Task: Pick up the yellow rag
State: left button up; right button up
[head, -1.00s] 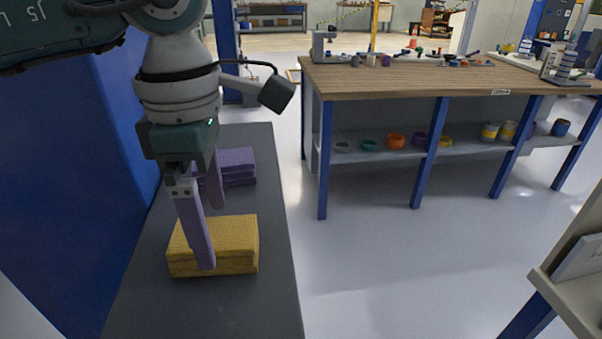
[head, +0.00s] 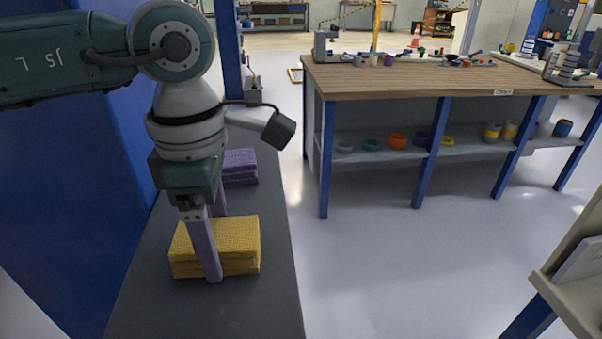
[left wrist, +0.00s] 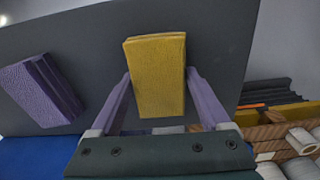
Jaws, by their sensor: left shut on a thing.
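The yellow rag (head: 240,240), a folded stack, rests on the dark grey bench top (head: 250,305). It also shows in the left wrist view (left wrist: 156,80), in the middle. My left gripper (head: 217,250) points down over it, one purple finger on the rag's near side and the other mostly hidden behind it. In the left wrist view the fingers (left wrist: 158,78) stand on both sides of the rag, and the gripper is shut on it. My right gripper is in neither view.
A purple folded rag (head: 240,167) lies farther back on the same bench, left of the yellow one in the left wrist view. A blue wall panel (head: 70,200) bounds the left. A wooden workbench (head: 420,80) stands right, with open floor between.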

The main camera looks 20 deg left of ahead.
aim_at(215, 235)
pick_arm(q)
jog(key=shift+c, duration=1)
jog(key=shift+r, duration=0.15)
notch_tip(215, 235, up, 20)
jog(key=o, duration=0.8)
jog(key=c, duration=0.6)
jog(key=shift+c, duration=0.2)
